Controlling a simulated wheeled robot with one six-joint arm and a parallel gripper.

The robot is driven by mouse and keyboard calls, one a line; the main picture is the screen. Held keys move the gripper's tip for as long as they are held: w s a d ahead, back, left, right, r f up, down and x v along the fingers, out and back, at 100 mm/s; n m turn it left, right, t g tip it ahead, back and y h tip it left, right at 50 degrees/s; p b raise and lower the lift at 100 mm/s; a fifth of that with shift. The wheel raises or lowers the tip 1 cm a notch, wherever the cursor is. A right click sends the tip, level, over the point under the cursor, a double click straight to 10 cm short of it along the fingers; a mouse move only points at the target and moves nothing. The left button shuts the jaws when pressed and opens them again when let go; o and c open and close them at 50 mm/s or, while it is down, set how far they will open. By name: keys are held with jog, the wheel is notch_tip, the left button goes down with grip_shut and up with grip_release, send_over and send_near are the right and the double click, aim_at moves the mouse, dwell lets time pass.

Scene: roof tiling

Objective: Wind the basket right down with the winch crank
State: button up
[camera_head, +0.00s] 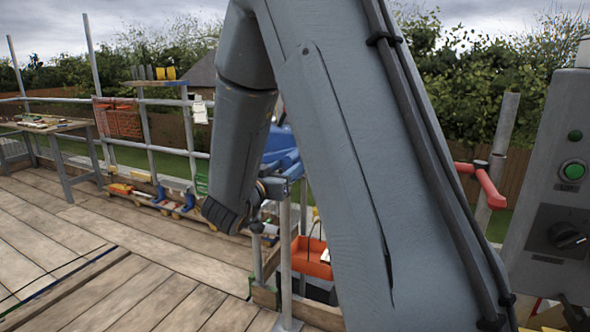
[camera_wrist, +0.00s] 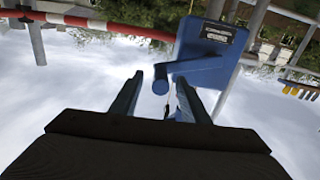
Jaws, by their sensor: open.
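The blue winch housing (camera_wrist: 210,42) with a dark label plate shows at the top of the wrist view, which looks upside down. A blue crank arm (camera_wrist: 195,64) runs from it to a rounded crank grip (camera_wrist: 160,83). My gripper (camera_wrist: 160,92) is open, with one finger on each side of the crank grip; I cannot tell whether either finger touches it. In the head view the blue winch (camera_head: 281,143) is partly hidden behind my arm. An orange-red basket (camera_head: 312,258) with a thin dark handle shows low behind my arm, partly hidden; I cannot tell whether it hangs or rests.
A grey control box (camera_head: 560,190) with green buttons is at far right. The plank deck (camera_head: 150,270) has open room at left.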

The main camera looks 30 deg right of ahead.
jog(key=shift+p+x, duration=0.55)
jog(key=shift+x, duration=3.35)
jog(key=shift+f, duration=0.1)
grip_shut()
